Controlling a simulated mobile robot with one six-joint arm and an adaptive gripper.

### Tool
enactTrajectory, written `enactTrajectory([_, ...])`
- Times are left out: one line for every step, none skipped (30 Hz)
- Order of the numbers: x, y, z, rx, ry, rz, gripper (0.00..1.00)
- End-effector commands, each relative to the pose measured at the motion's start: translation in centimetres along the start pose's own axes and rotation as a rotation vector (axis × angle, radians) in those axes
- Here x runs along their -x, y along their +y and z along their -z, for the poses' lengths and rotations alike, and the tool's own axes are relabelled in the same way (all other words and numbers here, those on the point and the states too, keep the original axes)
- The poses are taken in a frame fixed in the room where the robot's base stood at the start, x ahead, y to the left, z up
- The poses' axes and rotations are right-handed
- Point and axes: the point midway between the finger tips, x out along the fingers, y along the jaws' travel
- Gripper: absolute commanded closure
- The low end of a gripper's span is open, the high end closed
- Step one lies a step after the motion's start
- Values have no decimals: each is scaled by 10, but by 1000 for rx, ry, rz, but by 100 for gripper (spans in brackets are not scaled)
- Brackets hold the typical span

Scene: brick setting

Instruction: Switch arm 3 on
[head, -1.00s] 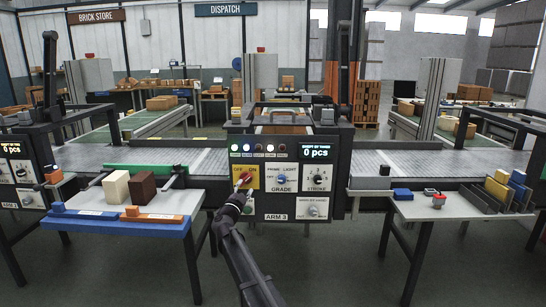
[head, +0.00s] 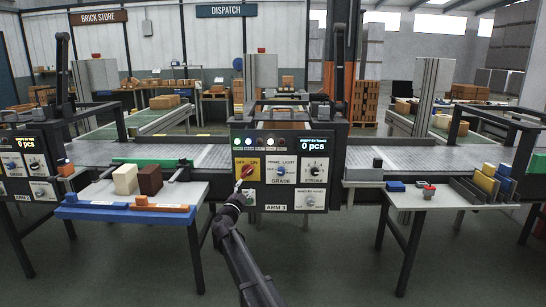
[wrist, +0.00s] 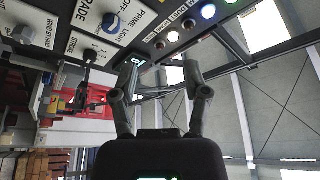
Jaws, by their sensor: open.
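The ARM 3 panel (head: 276,208) stands in the middle of the head view. Its OFF/ON switch is a red knob (head: 248,170) on a yellow plate (head: 238,161) at the panel's left. The knob looks slanted, its upper end to the right under ON, but it is small in this view. My gripper (head: 241,188) is just below and left of the knob and seems apart from it. In the wrist view my gripper (wrist: 163,66) is open, with nothing between its fingers. The panel also shows there, turned on its side, with lit lamps (wrist: 208,11); the red switch cannot be made out.
The panel also bears a GRADE knob (head: 281,170), a STROKE knob (head: 315,172) and a lower right dial (head: 311,200). A blue-edged table (head: 105,213) with blocks stands left; a white table (head: 410,200) with coloured blocks stands right. A conveyor (head: 400,157) runs behind.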

Motion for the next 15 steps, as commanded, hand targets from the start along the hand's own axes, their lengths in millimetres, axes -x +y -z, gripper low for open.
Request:
enactTrajectory([0, 0, 1, 1, -2, 2, 40])
enactTrajectory([0, 1, 2, 3, -8, 8, 40])
enactTrajectory([0, 2, 2, 5, -14, 14, 40])
enactTrajectory([0, 2, 2, 7, -19, 20, 40])
enactTrajectory([0, 2, 3, 9, -25, 25, 40])
enactTrajectory([0, 2, 3, 12, -31, 32, 40])
enactTrajectory([0, 3, 4, 14, -37, 38, 40])
enactTrajectory([1, 3, 4, 16, -44, 43, 40])
enactTrajectory([1, 4, 5, 19, -52, 50, 40])
enactTrajectory([1, 4, 5, 22, -59, 57, 40])
enactTrajectory([1, 4, 6, 26, -67, 65, 40])
enactTrajectory([2, 5, 6, 30, -77, 74, 40])
enactTrajectory([2, 6, 7, 34, -87, 82, 40])
enactTrajectory([2, 6, 7, 38, -97, 90, 40])
enactTrajectory([3, 6, 7, 44, -111, 102, 40])
